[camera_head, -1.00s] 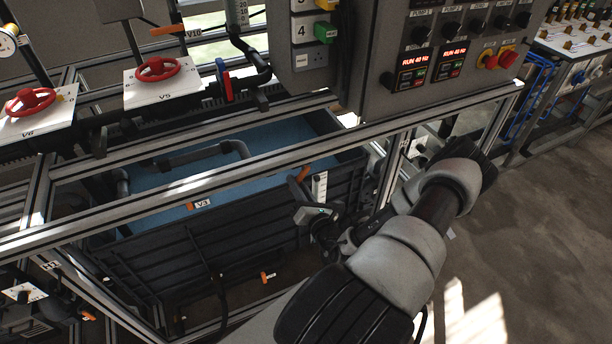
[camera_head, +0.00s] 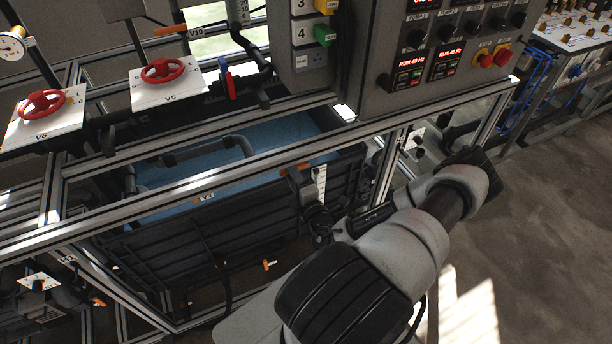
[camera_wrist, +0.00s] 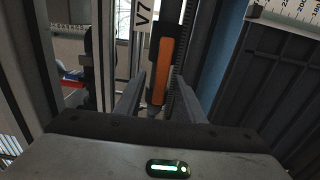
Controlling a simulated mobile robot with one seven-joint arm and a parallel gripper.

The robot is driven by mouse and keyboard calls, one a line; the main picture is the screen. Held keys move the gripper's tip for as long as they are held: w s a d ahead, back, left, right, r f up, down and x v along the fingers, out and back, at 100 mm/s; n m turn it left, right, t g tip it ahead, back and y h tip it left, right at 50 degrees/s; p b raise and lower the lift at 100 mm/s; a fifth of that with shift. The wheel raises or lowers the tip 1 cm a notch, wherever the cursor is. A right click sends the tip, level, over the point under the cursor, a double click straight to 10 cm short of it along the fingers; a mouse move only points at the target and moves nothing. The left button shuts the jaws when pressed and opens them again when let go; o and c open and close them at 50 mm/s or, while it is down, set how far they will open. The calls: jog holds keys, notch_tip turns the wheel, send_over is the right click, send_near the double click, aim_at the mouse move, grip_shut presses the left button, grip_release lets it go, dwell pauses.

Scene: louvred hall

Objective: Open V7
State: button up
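The V7 label (camera_wrist: 143,14) is at the top of the wrist view, with an orange lever handle (camera_wrist: 160,70) just below and right of it. My gripper (camera_wrist: 161,80) is open, one finger showing on each side of the handle, with gaps visible on both sides. I cannot tell how deep the handle sits between the fingers. In the head view an orange handle (camera_head: 292,167) shows by the front rail, left of a white scale (camera_head: 320,182). My gripper's dark end is just below it, and its fingertips are hard to make out there.
A dark bin (camera_head: 195,258) with a blue inside stands behind the aluminium frame (camera_head: 190,186). Red handwheels V5 (camera_head: 162,70) and V6 (camera_head: 45,103) are at the left. A control panel (camera_head: 440,60) is above my arm. Open floor (camera_head: 540,220) lies to the right.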

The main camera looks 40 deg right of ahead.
jog(key=p+v, duration=0.1)
jog(key=v, duration=0.6)
jog(key=shift+p, duration=0.35)
